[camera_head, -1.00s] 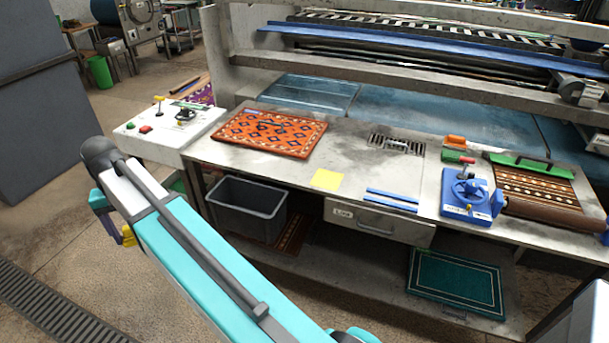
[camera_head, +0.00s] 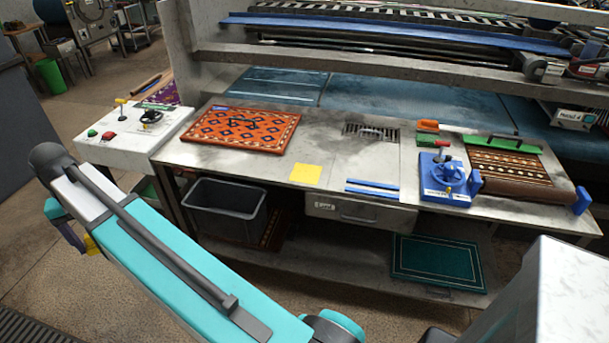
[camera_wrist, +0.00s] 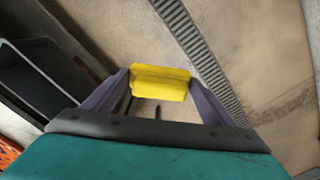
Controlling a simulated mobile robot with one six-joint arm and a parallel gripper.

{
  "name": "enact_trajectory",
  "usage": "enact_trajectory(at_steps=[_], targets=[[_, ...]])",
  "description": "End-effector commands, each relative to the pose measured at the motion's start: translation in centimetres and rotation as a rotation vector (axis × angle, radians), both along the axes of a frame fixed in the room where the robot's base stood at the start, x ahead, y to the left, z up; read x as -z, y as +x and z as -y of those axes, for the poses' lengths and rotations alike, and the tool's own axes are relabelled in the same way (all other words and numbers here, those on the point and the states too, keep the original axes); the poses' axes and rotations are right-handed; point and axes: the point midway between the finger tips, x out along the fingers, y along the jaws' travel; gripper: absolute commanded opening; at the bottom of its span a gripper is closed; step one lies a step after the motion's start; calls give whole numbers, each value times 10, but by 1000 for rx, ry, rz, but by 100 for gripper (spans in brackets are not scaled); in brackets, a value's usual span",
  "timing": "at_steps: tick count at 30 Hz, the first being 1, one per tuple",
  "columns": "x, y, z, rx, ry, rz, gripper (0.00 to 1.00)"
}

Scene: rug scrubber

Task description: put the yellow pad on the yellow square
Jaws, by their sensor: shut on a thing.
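The yellow pad (camera_wrist: 160,83) is held between the two purple fingers of my gripper (camera_wrist: 160,92) in the wrist view, with bare floor below it. In the head view my gripper (camera_head: 72,232) is at the left, beyond the end of my teal arm, in front of the bench and below its top. Only a small part of the yellow pad (camera_head: 92,244) shows there behind the arm. The yellow square (camera_head: 306,174) lies flat at the front edge of the metal bench top, to the right of my gripper, with nothing on it.
An orange patterned rug (camera_head: 240,130) lies left of the square, and blue strips (camera_head: 372,188) lie to its right. A blue clamp device (camera_head: 445,180) stands farther right. A grey bin (camera_head: 225,208) sits under the bench. A white control box (camera_head: 130,138) juts out at the left.

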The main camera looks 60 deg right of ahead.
Motion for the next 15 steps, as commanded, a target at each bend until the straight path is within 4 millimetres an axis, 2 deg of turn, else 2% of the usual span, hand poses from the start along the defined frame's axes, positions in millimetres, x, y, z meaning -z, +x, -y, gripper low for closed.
enact_trajectory(at_steps=[5,8,15], targets=[[0,-3,21,64,0,0,57],[0,-7,42,132,0,0,57],[0,-24,108,369,0,0,57]])
